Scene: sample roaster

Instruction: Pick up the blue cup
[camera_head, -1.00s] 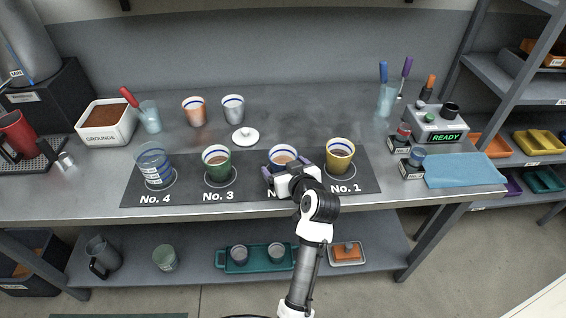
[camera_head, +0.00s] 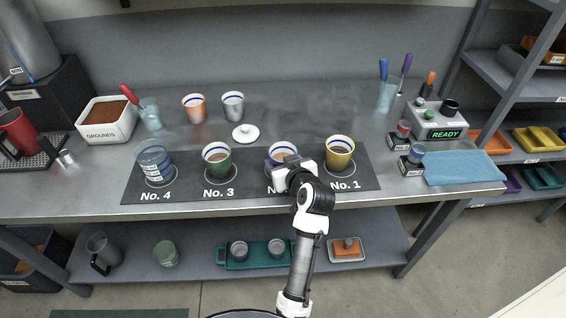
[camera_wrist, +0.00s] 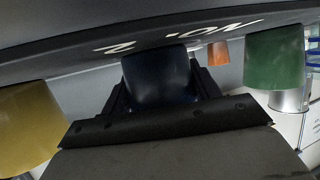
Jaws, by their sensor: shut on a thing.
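The blue cup (camera_head: 282,149) is at the No. 2 place on the dark mat (camera_head: 250,183), upright, with a white rim, a blue band and brown contents. My gripper (camera_head: 281,163) reaches it from the front and is shut on it. In the wrist view the dark blue cup (camera_wrist: 160,77) fills the space between the fingers of my gripper (camera_wrist: 162,90). I cannot tell whether its base touches the mat. My gripper hides the cup's lower part and part of the No. 2 label in the head view.
A yellow cup (camera_head: 340,155) stands close on the right at No. 1. A green cup (camera_head: 217,163) stands left at No. 3, and a clear blue-marked cup (camera_head: 155,163) at No. 4. The table's middle back is clear.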

